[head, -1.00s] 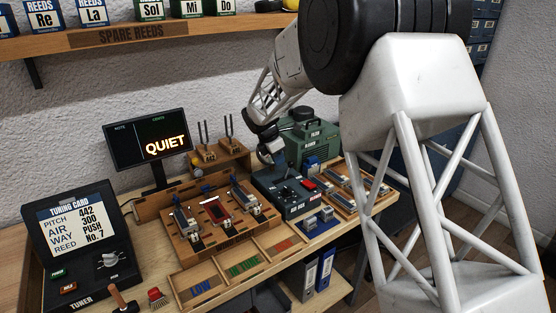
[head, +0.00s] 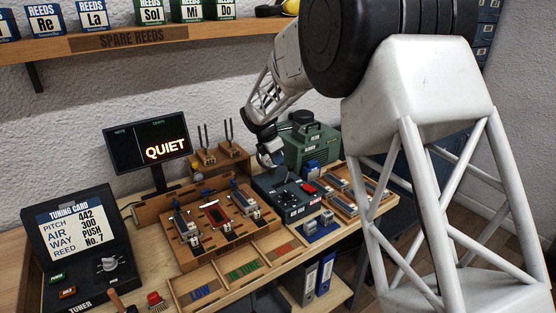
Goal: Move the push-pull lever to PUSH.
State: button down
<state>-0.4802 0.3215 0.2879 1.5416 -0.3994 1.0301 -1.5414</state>
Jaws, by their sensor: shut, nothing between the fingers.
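The dark air box (head: 289,199) stands at the middle right of the bench in the head view. Small black knobs or levers and a red piece show on its top. They are too small to tell which is the push-pull lever or where it is set. My gripper (head: 271,161) is shut and empty, pointing down just above the back left part of this box. I cannot tell whether its fingertips touch anything. The tuning card (head: 72,227) at the left reads PITCH 442, AIR 300, WAY PUSH, REED No. 7.
A green machine (head: 312,146) stands behind the box. A wooden rack with reed parts (head: 216,213) lies to the left, and labelled trays (head: 243,268) lie in front. A screen (head: 148,142) reads QUIET. Tuning forks (head: 205,154) stand left of my gripper.

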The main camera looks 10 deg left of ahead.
jog(key=w+d+v, duration=0.1)
jog(key=w+v, duration=0.1)
jog(key=v, duration=1)
jog(key=shift+s+a+r, duration=0.15)
jog(key=shift+s+r, duration=0.2)
jog(key=shift+r, duration=0.25)
